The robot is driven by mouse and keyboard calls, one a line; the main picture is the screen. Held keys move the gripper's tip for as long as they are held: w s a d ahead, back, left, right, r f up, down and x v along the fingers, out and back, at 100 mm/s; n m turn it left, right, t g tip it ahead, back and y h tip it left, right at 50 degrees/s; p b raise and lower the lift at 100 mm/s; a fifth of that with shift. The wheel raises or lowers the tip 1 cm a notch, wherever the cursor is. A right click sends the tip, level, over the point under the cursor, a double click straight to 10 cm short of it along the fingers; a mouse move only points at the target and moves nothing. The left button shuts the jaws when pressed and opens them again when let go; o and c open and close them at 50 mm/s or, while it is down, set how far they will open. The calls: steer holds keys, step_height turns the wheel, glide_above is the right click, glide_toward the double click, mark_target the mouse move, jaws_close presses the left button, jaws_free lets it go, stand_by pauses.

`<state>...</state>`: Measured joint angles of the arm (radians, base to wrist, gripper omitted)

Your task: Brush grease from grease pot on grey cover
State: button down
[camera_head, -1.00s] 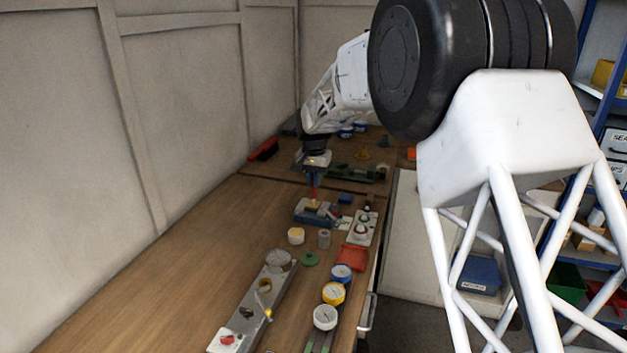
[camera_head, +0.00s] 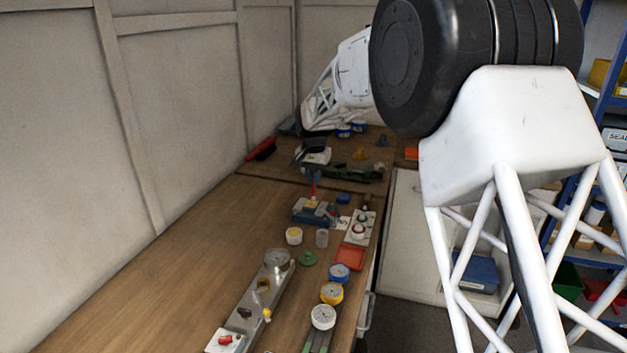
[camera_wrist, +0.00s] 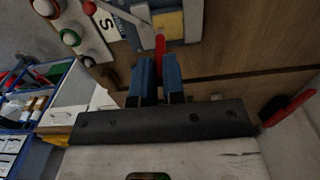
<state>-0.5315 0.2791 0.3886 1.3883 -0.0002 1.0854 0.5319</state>
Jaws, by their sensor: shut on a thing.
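My gripper (camera_wrist: 158,90) has blue fingers shut on the red handle of a brush (camera_wrist: 160,50), which also shows in the head view (camera_head: 313,190). A white pot with yellow content (camera_head: 294,235), apparently the grease pot, stands nearer on the bench. A round grey part (camera_head: 277,258), possibly the grey cover, sits at the far end of a metal plate. A small grey cylinder (camera_head: 322,238) stands beside the pot.
A red tray (camera_head: 349,258), a green ring (camera_head: 307,258) and several round gauges (camera_head: 331,293) stand near the bench's right edge. A white button panel (camera_head: 361,227) is right of the device. The wooden bench (camera_head: 190,260) is clear on the left.

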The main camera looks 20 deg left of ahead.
steer(key=shift+r, duration=3)
